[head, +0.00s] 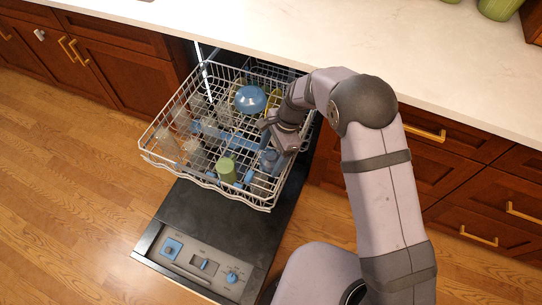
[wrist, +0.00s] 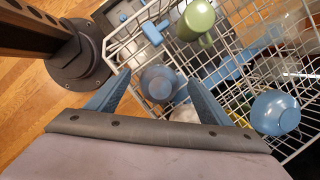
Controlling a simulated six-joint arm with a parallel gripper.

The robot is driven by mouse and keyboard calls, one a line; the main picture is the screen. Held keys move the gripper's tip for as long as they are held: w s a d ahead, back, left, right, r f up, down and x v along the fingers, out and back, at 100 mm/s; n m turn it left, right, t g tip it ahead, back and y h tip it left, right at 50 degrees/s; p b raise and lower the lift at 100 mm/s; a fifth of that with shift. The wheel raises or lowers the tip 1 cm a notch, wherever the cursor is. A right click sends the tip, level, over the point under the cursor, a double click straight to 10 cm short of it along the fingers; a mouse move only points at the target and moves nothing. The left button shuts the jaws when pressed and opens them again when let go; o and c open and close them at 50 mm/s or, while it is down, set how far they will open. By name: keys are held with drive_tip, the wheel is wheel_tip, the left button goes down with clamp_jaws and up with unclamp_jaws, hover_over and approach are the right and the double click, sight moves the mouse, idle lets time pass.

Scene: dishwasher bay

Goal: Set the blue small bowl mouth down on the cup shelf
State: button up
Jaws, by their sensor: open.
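A blue rounded piece of dishware (wrist: 158,84) lies between the spread fingers of my gripper (wrist: 160,77) in the wrist view, with gaps on both sides. It stands at the near right part of the rack; in the head view it shows as a dull blue shape (head: 268,160) just below my gripper (head: 268,128). I cannot tell for sure whether it is a small bowl or a cup. A brighter blue bowl (head: 250,98) sits mouth down, it seems, at the back of the rack; it also shows in the wrist view (wrist: 275,113). My gripper is open.
The white wire rack (head: 163,160) is pulled out above the open dishwasher door (head: 205,222). A green mug (head: 227,170) stands near its front edge, also in the wrist view (wrist: 196,20). Clear glasses fill the left side. Blue strips (head: 212,133) cross the rack. The counter (head: 230,30) lies behind.

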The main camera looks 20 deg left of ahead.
drive_tip(key=shift+d+v, duration=0.2)
drive_tip(key=shift+v, duration=3.2)
drive_tip(key=shift+w+d+r, duration=0.1)
drive_tip(key=shift+d+r, duration=0.15)
drive_tip(key=shift+d, duration=0.1)
drive_tip(key=d+r+n+t+p, duration=0.1)
drive_tip(key=d+r+n+p, duration=0.1)
drive_tip(key=d+r, duration=0.45)
drive_tip(key=d+r+n+p, duration=0.2)
drive_tip(key=d+r+p, duration=0.15)
drive_tip(key=d, duration=0.55)
drive_tip(key=s+d+r+n+h+p, duration=0.1)
drive_tip(key=s+d+r+n+p, duration=0.1)
drive_tip(key=s+d, duration=0.4)
drive_tip(key=s+d+r+n+t+h+p, duration=0.1)
drive_tip(key=s+d+r+n+p, duration=0.1)
drive_tip(key=s+d, duration=0.4)
drive_tip(key=d+r+n, duration=0.1)
drive_tip(key=d+r, duration=0.1)
drive_tip(key=d, duration=0.2)
drive_tip(key=shift+s+r, duration=0.25)
drive_tip(key=shift+r, duration=0.1)
